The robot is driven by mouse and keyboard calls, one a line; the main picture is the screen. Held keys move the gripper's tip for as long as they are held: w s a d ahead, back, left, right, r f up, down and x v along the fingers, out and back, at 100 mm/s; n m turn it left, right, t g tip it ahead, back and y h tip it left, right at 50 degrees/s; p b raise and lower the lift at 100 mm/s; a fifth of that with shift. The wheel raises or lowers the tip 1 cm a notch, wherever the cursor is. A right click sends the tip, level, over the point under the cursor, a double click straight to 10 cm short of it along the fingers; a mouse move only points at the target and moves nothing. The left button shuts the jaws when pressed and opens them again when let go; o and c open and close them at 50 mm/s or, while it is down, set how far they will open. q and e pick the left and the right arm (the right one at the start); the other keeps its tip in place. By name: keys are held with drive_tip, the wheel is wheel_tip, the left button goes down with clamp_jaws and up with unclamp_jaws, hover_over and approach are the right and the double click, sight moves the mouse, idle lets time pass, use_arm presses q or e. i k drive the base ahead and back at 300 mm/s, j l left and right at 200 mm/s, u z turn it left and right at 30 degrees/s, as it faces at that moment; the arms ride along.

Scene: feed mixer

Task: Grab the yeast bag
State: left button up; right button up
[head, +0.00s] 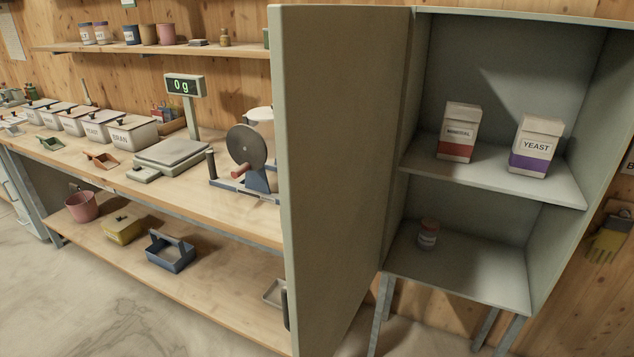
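The yeast bag (535,146) is a white carton-like bag with a purple band at its base and the word YEAST on its front. It stands upright on the middle shelf (492,180) of the open cabinet (499,49), toward the right. A similar white bag with a red band (458,131), its label hard to read, stands to its left with a gap between them. Neither of my grippers shows in the head view.
The cabinet door (342,180) stands open on the left. A small jar (428,235) sits on the lower shelf. Left of the door, a workbench (155,191) holds bins, a scale (172,152) reading 0 g and a hand-cranked machine (247,158). Gloves (606,240) hang at right.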

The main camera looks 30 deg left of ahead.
sight(538, 136)
drive_tip(key=j+z, duration=0.1)
drive_tip(key=j, duration=0.5)
drive_tip(key=k+j+z, duration=0.1)
drive_tip(key=j, duration=0.5)
drive_tip(key=j+z, duration=0.1)
drive_tip(key=j, duration=0.5)
drive_tip(key=l, duration=0.45)
drive_tip(key=i+l, duration=0.1)
drive_tip(key=l, duration=0.3)
